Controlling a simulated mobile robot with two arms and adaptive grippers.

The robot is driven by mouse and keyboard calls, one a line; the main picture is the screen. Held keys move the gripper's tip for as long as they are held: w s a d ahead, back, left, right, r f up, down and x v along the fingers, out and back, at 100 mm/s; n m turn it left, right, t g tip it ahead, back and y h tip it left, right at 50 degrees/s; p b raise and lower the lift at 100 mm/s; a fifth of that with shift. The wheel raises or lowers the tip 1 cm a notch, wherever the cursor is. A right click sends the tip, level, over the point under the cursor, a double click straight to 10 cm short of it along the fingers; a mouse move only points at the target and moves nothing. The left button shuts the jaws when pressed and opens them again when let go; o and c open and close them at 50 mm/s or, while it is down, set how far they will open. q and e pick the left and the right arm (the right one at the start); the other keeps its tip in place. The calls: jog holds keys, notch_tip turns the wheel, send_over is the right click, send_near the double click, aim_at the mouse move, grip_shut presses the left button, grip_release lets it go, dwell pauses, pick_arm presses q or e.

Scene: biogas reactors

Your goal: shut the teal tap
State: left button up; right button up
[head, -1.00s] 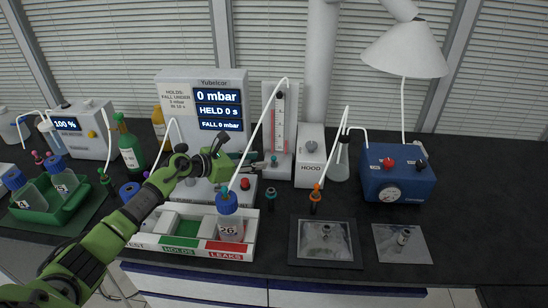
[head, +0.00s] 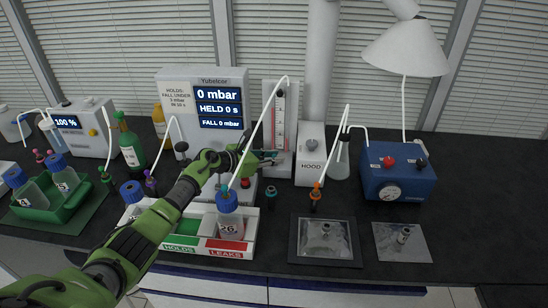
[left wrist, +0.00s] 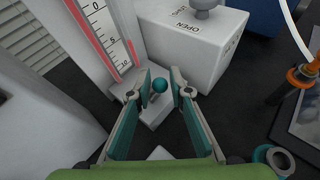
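The teal tap shows in the left wrist view as a round teal knob (left wrist: 160,86) on a small white block at the foot of the red-scaled gauge (left wrist: 105,30). My left gripper (left wrist: 161,98) is open, with its two teal-padded fingers on either side of the knob. The fingertips are close to it; I cannot tell whether they touch. In the head view the left gripper (head: 264,157) reaches in front of the gauge (head: 281,115) and partly covers the tap. My right gripper is not in view.
The white HOOD box (head: 311,160) stands right of the gauge. The display unit (head: 218,100) reads 0 mbar. A blue pump (head: 397,178) is farther right.

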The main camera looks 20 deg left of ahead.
pick_arm(q)
grip_shut()
jog(key=shift+w+a+r+g+p, duration=0.1)
jog(key=shift+w+r+g+p, duration=0.2)
jog(key=shift+g, duration=0.2)
jog(key=shift+w+f+n+g, duration=0.1)
jog(key=shift+w+n+g, duration=0.05)
jog(key=shift+n+g, duration=0.2)
jog(key=shift+w+a+f+n+g+b, duration=0.15)
jog(key=shift+n+g+b, duration=0.1)
jog(key=shift+b, duration=0.25)
jog(key=w+n+g+b, duration=0.1)
jog(key=g+b, duration=0.1)
jog(key=b, duration=0.4)
jog(key=shift+a+b, duration=0.1)
jog(key=shift+b, duration=0.3)
